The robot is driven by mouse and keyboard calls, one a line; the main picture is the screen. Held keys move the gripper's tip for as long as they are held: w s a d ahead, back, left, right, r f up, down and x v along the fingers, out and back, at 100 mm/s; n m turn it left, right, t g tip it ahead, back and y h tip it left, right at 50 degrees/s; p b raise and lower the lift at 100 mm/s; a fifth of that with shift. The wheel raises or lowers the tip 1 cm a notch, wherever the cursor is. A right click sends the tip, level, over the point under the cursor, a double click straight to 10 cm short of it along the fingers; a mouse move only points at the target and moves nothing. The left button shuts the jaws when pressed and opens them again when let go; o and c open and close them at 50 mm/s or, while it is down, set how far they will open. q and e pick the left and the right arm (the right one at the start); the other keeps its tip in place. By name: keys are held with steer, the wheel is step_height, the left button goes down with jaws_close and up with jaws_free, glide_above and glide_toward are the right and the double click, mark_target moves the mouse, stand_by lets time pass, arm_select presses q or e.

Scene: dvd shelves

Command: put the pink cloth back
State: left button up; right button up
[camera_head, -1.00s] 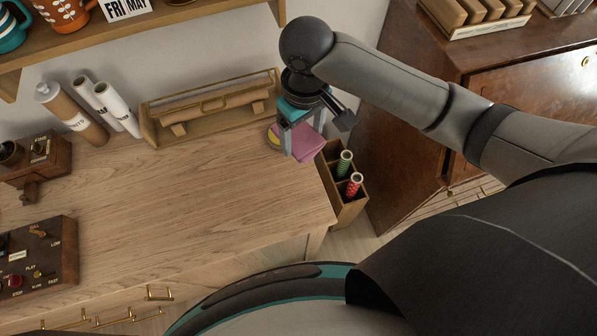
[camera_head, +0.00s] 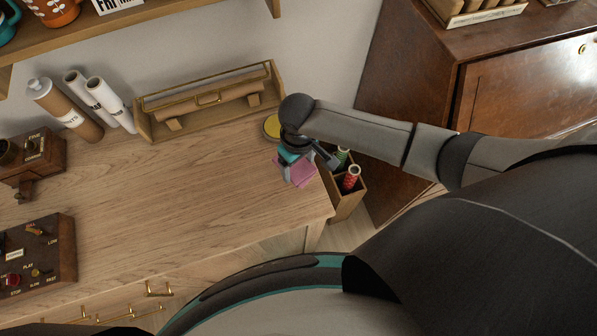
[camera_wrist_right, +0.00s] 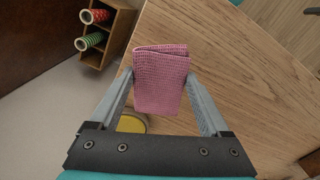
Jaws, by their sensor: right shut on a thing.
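The pink cloth (camera_head: 301,171) is near the right end of the wooden desk, between the fingers of my right gripper (camera_head: 288,172). In the right wrist view the folded, textured pink cloth (camera_wrist_right: 161,75) sits between the two grey fingers of the right gripper (camera_wrist_right: 160,86), which is shut on it. The cloth is over the desk near its right edge; I cannot tell whether it touches the top. In the head view my wrist hides part of the cloth and fingers. My left gripper is not in view.
A round yellow-topped thing (camera_head: 271,127) lies behind the cloth. A wooden box with striped rolls (camera_head: 351,183) stands off the desk's right edge. A wooden rack with a brown roll (camera_head: 207,105) stands at the back. The desk's middle (camera_head: 170,190) is clear.

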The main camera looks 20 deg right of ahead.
mark_target(298, 167)
steer(key=shift+f+b, duration=0.45)
steer(key=shift+f, duration=1.75)
steer(key=shift+f, duration=0.2)
steer(key=o, duration=1.2)
steer(key=shift+c, duration=0.2)
steer(key=shift+r, duration=0.65)
step_height(298, 167, up, 11)
steer(key=p, duration=0.2)
steer(key=shift+r+p, duration=0.1)
steer(key=shift+p, duration=0.2)
